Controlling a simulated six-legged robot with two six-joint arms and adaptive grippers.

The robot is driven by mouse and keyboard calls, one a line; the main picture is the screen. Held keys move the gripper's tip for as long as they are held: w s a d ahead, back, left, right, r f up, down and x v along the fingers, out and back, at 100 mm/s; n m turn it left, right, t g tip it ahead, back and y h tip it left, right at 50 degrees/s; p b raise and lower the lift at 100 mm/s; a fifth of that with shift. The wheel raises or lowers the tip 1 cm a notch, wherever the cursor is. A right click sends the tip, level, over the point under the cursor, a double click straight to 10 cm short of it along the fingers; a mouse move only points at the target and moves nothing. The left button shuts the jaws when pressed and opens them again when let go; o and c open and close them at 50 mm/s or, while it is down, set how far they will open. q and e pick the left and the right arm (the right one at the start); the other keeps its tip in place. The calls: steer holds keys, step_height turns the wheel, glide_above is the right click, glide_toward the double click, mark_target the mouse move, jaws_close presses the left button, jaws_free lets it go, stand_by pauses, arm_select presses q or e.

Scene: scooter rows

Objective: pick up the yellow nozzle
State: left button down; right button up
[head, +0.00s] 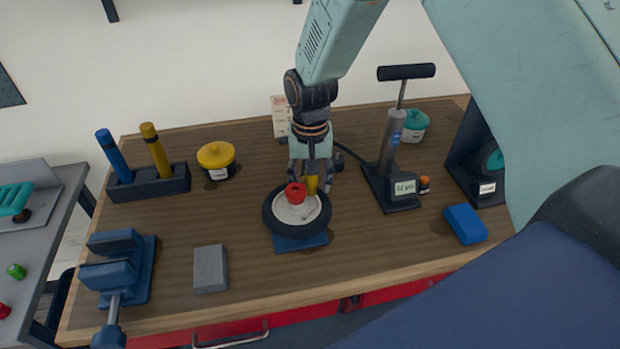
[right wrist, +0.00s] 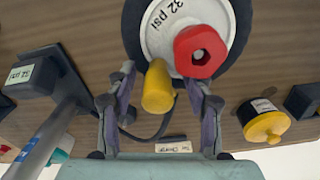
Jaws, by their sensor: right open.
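The yellow nozzle (right wrist: 157,88) is in the right wrist view, beside a red hexagonal cap (right wrist: 200,51) on a wheel (right wrist: 150,25) with a pale hub marked "32 psi". In the head view the nozzle (head: 311,185) is partly hidden behind the red cap (head: 296,193) and my gripper. My right gripper (head: 310,174) is over the wheel (head: 274,225). In the right wrist view its fingers (right wrist: 160,80) are apart, one on each side of the nozzle. I cannot tell whether they touch it. My left gripper is not in view.
The wheel rests on a blue base (head: 301,243) on the wooden bench (head: 250,281). A pump (head: 391,150) stands to the right, near a blue block (head: 466,224). A grey block (head: 210,269), a blue vise (head: 118,268) and a yellow-lidded pot (head: 216,159) are to the left.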

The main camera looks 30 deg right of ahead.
steer(key=shift+s+d+r, duration=0.1)
steer(key=shift+s+d, duration=0.05)
steer(key=shift+d, duration=0.05)
steer(key=c, duration=0.3)
steer(key=shift+w+a, duration=0.15)
steer(key=shift+w, duration=0.1)
steer(key=c, duration=0.5)
steer(key=shift+s, duration=0.1)
steer(key=shift+c, duration=1.3)
steer(key=shift+s, duration=0.1)
jaws_close()
